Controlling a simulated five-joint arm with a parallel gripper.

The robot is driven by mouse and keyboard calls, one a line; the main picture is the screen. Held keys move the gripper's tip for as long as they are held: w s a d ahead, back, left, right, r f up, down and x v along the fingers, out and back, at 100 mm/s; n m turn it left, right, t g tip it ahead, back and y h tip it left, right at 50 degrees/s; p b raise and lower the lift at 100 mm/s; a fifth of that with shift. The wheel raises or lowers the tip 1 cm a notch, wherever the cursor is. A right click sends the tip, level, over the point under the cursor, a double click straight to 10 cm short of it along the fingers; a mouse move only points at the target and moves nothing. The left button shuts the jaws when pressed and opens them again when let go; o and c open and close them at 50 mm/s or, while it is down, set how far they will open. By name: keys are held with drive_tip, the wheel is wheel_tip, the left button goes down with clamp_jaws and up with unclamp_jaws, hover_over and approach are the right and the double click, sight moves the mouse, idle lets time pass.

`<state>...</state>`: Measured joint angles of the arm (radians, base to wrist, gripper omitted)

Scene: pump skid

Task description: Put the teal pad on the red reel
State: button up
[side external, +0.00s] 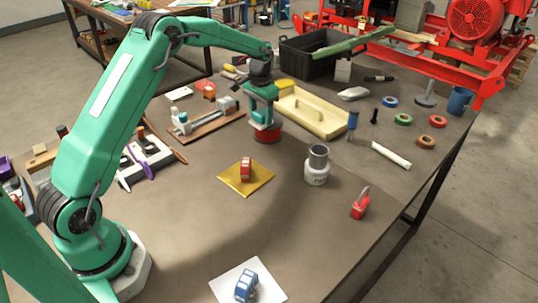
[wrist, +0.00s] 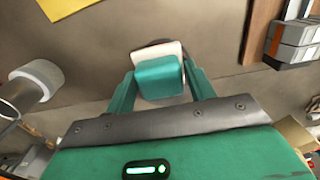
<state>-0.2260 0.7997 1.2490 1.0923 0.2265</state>
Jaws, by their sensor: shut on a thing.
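The teal pad (wrist: 160,77) is a small block between the two fingers of my gripper (wrist: 158,92) in the wrist view, with a pale layer beyond it. In the side view my gripper (side external: 265,112) points down at the middle of the table, shut on the pad, which is largely hidden by the fingers. The red reel (side external: 268,138) stands on the table directly below the gripper. I cannot tell whether the pad touches it. In the wrist view only a dark curved edge shows behind the pad.
A cream tray (side external: 318,118) lies close behind and right of the gripper. A brown board with a grey device (side external: 207,119) is to the left. A white jar (side external: 317,170) and a yellow square (side external: 260,183) with a red item are nearer. The table's front middle is mostly clear.

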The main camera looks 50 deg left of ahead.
sight(261, 112)
drive_tip(key=shift+f, duration=0.1)
drive_tip(key=o, duration=1)
wheel_tip(261, 112, up, 12)
idle(0.7)
